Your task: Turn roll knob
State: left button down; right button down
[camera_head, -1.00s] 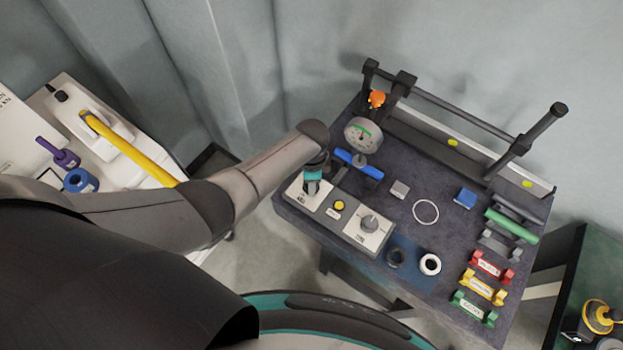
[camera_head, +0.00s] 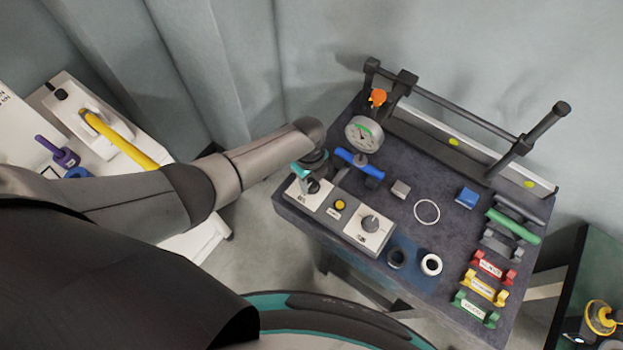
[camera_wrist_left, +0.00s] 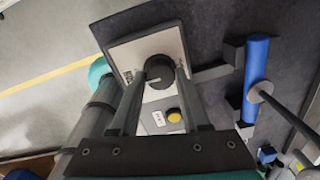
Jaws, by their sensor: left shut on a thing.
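A grey panel (camera_head: 325,207) on the dark table holds two dark round knobs on white plates with a yellow button (camera_head: 340,205) between them. The left knob (camera_head: 313,187) is partly under my left gripper (camera_head: 311,178). In the left wrist view, this knob (camera_wrist_left: 160,66) has a light pointer mark, and the fingers of my left gripper (camera_wrist_left: 167,74) are shut on its sides. The plate labels are too small to read, so I cannot tell which knob is the roll one. My right gripper is out of view.
Behind the panel stand a gauge (camera_head: 364,134) and a blue handle (camera_head: 358,163). To the right lie a white ring (camera_head: 426,211), a blue block (camera_head: 466,196) and several coloured holders. A white bench with a yellow bar (camera_head: 120,141) is at the left.

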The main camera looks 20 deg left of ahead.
aim_at(309, 185)
pick_arm(q)
jog(key=shift+m, duration=0.6)
jog(key=shift+s, duration=0.1)
jog(key=shift+c, duration=1.9)
grip_release()
jog(key=shift+r, duration=0.7)
notch_tip(309, 185, up, 14)
jog(key=shift+s+a, duration=0.2)
jog(key=shift+a, duration=0.05)
jog(key=shift+f, duration=0.15)
